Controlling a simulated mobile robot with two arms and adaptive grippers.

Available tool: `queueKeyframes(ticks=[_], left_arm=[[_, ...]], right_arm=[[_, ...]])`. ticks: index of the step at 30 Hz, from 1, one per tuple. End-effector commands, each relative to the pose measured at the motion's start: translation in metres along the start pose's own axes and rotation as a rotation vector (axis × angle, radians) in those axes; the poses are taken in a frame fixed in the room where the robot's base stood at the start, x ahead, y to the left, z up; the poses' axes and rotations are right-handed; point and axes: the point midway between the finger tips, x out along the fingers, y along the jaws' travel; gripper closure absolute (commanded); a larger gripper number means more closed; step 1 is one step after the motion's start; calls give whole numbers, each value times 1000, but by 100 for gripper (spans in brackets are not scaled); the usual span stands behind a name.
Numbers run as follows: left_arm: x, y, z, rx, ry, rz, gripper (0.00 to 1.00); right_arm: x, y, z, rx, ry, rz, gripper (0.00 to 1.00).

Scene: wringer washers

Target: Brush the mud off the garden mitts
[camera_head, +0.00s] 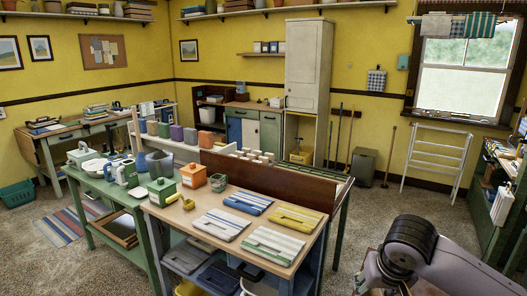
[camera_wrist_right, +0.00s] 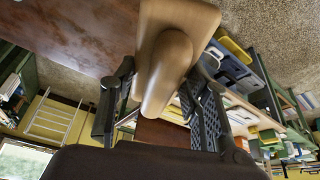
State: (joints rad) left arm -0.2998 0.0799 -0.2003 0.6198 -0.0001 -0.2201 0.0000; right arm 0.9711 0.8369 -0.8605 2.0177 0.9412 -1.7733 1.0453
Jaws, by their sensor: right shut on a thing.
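In the right wrist view my right gripper (camera_wrist_right: 158,105) is shut on the rounded handle of a pale wooden tool (camera_wrist_right: 170,70), which looks like a brush. The tool's flat block (camera_wrist_right: 195,18) is beyond the fingers; no bristles show. In the head view my right arm comes in at the lower right, but its fingertips are out of sight. My left gripper is in neither view. I cannot make out any garden mitts for certain in either view.
A brown tabletop (camera_wrist_right: 75,30) fills the wrist view's upper left. A drying rack (camera_head: 437,160) stands below the window; carpet before it is clear.

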Motion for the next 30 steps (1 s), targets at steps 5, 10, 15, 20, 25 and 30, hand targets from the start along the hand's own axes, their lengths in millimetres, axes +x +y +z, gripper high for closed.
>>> queueKeyframes(ticks=[5,10,15,20,25,30], left_arm=[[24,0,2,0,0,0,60],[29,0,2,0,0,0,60],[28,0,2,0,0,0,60],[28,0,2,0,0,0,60],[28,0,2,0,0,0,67],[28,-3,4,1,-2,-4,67]], right_arm=[[5,-31,56,-101,5,-49,90],[2,-41,78,-141,8,-69,90],[0,-42,81,-146,8,-72,90],[0,-42,80,-146,8,-72,90],[0,-42,80,-146,8,-72,90],[0,-42,80,-145,8,-71,90]])
